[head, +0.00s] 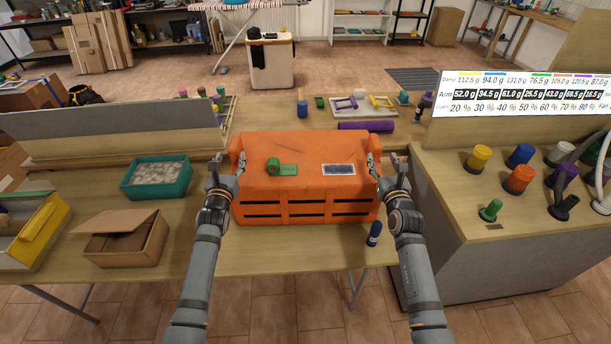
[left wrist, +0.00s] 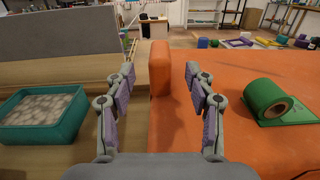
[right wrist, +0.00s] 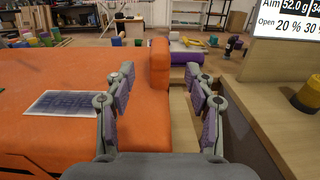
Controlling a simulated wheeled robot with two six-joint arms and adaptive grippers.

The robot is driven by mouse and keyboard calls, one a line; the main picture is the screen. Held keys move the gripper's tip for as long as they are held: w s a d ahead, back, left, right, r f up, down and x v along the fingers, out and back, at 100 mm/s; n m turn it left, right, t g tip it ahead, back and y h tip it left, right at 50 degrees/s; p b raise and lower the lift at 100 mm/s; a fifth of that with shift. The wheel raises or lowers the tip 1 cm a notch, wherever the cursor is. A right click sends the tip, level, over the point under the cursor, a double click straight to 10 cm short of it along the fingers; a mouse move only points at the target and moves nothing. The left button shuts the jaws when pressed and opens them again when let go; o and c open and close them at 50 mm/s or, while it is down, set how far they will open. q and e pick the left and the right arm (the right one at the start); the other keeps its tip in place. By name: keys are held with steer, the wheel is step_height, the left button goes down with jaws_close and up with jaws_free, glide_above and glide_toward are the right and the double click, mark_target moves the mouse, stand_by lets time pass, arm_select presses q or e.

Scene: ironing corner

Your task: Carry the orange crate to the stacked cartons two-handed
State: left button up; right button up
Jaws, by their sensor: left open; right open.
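The orange crate (head: 305,208) stands on the wooden table in the head view, with slots along its front. A green roll (head: 281,168) and a dark printed card (head: 338,170) lie on its top. My left gripper (head: 229,164) is open at the crate's left end. In the left wrist view its fingers stand either side of the raised orange end (left wrist: 160,72). My right gripper (head: 384,163) is open at the right end. In the right wrist view its fingers flank the other raised end (right wrist: 160,65). I cannot tell whether any finger touches. Brown stacked cartons (head: 97,42) stand on the floor far left.
A teal bin (head: 157,178) and an open cardboard box (head: 122,238) stand left of the crate. A dark blue cylinder (head: 374,233) stands near its front right corner. A counter (head: 465,215) with coloured pieces borders the right. A white cabinet (head: 271,65) stands behind.

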mark_target(237, 136)
arm_select(q)
steer(key=w, duration=0.7)
steer(key=shift+w+a, duration=0.15)
steer(key=shift+w, duration=0.2)
arm_select(e)
steer(key=w, duration=0.7)
steer(key=shift+w+a, duration=0.15)
steer(key=shift+w, duration=0.2)
arm_select(q)
jaws_close()
arm_select(e)
jaws_close()
